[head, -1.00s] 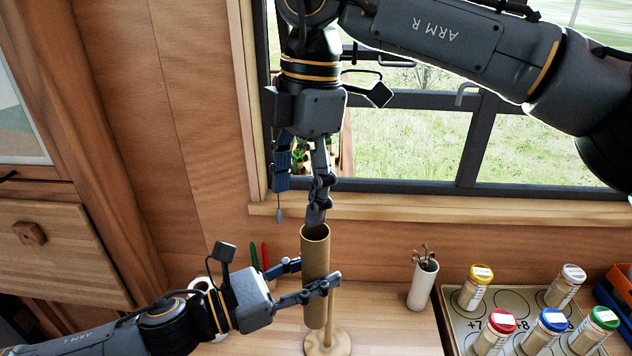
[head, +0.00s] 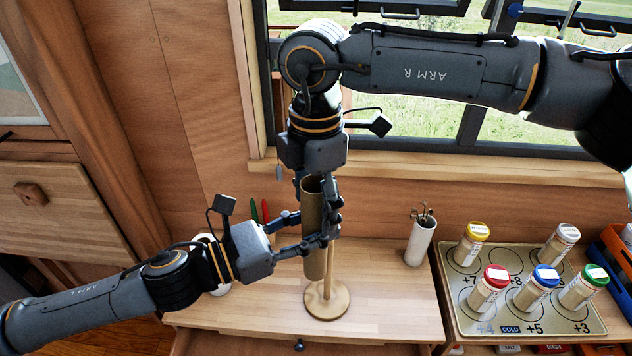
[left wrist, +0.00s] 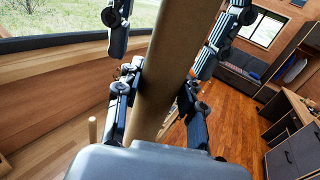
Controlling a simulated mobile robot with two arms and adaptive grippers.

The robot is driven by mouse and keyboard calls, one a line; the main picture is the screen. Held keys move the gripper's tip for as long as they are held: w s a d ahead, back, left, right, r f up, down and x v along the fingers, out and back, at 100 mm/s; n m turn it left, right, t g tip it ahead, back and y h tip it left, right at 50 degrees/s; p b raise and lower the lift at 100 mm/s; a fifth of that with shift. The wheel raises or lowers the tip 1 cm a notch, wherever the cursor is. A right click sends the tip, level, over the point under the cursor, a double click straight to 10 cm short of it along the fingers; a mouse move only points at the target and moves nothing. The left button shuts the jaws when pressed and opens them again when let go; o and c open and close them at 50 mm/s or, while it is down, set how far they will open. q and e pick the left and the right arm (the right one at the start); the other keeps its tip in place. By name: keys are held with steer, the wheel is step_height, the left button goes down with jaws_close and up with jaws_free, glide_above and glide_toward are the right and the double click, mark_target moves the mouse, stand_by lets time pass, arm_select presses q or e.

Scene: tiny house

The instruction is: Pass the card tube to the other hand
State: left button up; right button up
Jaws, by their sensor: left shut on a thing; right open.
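The brown card tube (head: 314,255) stands upright above the wooden desk in the head view, and it runs up the middle of the left wrist view (left wrist: 162,75). My left gripper (head: 312,243) is shut on its lower part from the left side. My right gripper (head: 318,197) points down from above, with its open fingers on either side of the tube's upper end. Its fingers also show at the top of the left wrist view (left wrist: 175,35), beside the tube. I cannot tell if they touch it.
A round wooden stand (head: 327,302) is on the desk close behind the tube's lower end. A white cup (head: 420,241) with thin items stands to the right. A tray (head: 463,312) with several capped jars is at the right. A window is behind.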

steer(key=shift+f, duration=0.2)
steer(key=shift+c, duration=0.2)
steer(key=c, duration=1.2)
arm_select(q)
steer(key=o, duration=1.2)
arm_select(e)
steer(key=shift+o, duration=0.2)
